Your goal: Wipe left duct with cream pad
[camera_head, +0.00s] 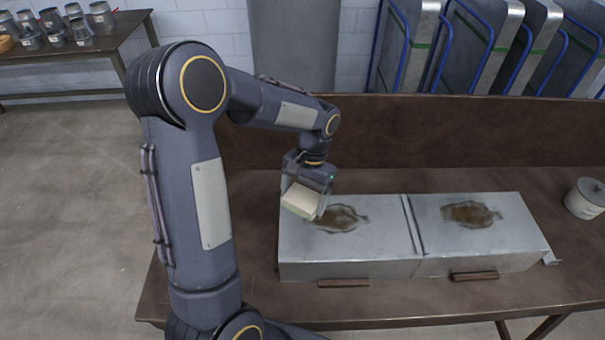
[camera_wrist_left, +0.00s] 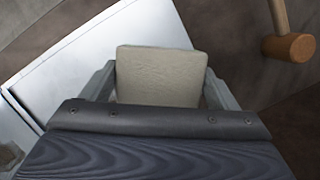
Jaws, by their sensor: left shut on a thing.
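My left gripper (camera_head: 304,192) is shut on the cream pad (camera_head: 300,200), a pale block over the left end of the left duct (camera_head: 345,262). In the left wrist view the pad (camera_wrist_left: 161,75) sits between the two grey fingers. I cannot tell whether the pad touches the duct. The left duct is a grey metal box with a brown stain (camera_head: 340,218) on its top, just right of the pad. The right duct (camera_head: 480,240) adjoins it and has a similar brown stain (camera_head: 470,213). My right gripper is not in view.
The ducts lie on a brown workbench (camera_head: 400,312) with a raised back board (camera_head: 430,135). Small wooden blocks (camera_head: 343,283) sit along the ducts' front. A grey lidded can (camera_head: 586,198) stands at the right. A wooden mallet (camera_wrist_left: 290,45) shows in the left wrist view.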

